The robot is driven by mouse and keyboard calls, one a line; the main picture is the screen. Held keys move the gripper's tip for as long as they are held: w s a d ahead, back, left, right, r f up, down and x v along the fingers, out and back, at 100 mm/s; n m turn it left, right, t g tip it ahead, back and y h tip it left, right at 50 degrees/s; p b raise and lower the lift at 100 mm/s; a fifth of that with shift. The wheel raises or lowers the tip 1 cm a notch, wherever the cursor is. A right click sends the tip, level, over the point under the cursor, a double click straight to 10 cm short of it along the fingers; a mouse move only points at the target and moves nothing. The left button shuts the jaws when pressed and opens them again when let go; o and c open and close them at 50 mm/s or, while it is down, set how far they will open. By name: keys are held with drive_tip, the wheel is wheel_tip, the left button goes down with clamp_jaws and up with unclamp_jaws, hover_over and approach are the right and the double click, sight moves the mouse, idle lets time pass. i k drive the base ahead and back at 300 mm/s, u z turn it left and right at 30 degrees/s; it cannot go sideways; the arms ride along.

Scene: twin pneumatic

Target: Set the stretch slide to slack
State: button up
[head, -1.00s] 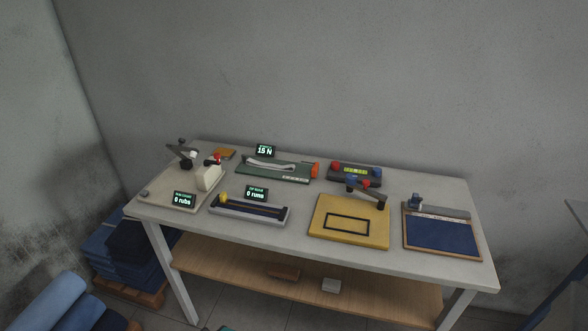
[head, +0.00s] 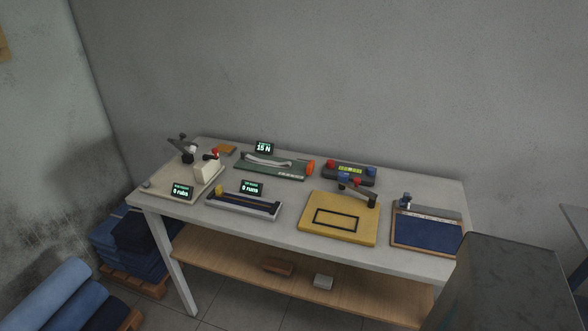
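A green base (head: 250,172) stands at the back of the table, left of centre, with a pale strip (head: 268,161) stretched along it. An orange block (head: 310,166), which looks like the stretch slide, sits at the base's right end, next to small pale markings too small to read. A small display (head: 264,147) behind the base reads 15 N. My gripper is not in view, so whether it is open or shut is hidden.
On the pale table (head: 270,239) stand a rubbing device (head: 207,170), a track with a yellow knob (head: 245,205), a yellow board (head: 340,236), a control box (head: 349,172) and a blue pad (head: 426,233). Fabric rolls (head: 55,295) lie at lower left.

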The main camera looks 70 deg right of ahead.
sight(310, 167)
drive_tip(key=u, duration=0.05)
drive_tip(key=k, duration=1.3)
drive_tip(key=z, duration=0.6)
drive_tip(key=i, duration=1.35)
drive_tip(key=u, duration=0.2)
